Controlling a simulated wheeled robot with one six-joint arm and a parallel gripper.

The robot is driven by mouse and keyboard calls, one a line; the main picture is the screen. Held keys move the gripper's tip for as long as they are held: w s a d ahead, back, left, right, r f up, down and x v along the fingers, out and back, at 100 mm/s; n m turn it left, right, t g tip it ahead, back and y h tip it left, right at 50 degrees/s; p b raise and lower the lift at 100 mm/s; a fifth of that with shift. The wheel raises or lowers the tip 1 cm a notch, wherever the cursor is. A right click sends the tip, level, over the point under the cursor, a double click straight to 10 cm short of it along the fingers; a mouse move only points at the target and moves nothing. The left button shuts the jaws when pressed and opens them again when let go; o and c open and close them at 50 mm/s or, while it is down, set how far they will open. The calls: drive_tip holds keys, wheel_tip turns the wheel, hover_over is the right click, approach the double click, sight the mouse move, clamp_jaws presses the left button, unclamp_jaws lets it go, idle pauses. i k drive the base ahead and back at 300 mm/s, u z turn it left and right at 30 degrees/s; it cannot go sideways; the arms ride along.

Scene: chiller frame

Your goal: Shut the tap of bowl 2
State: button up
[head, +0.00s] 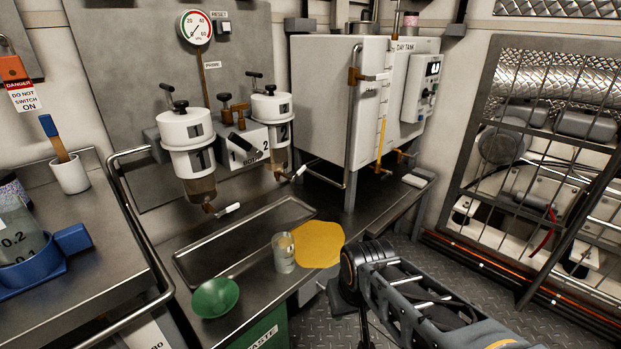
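Bowl 2 (278,157) is the right one of two white-topped filter bowls on the back panel. Its tap (284,177) hangs below it, with a white-tipped lever (299,172) pointing out to the right and slightly up. I cannot tell for certain from this angle whether the tap is open or whether anything runs from it. Bowl 1 (202,188), with brownish contents low down, hangs to the left with a similar white-tipped lever (229,208). My arm reaches in from the lower right, below and right of bowl 2. Its fingertips do not show.
A clear jar (284,262) stands on the steel counter beside a yellow patch (320,247), behind a green bowl (214,297). A recessed tray (240,243) lies below the bowls. The day tank (335,95) and its pipes stand close right of bowl 2.

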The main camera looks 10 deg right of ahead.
sight(292, 180)
drive_tip(key=z, duration=0.9)
drive_tip(key=i, duration=0.85)
drive_tip(key=u, duration=1.7)
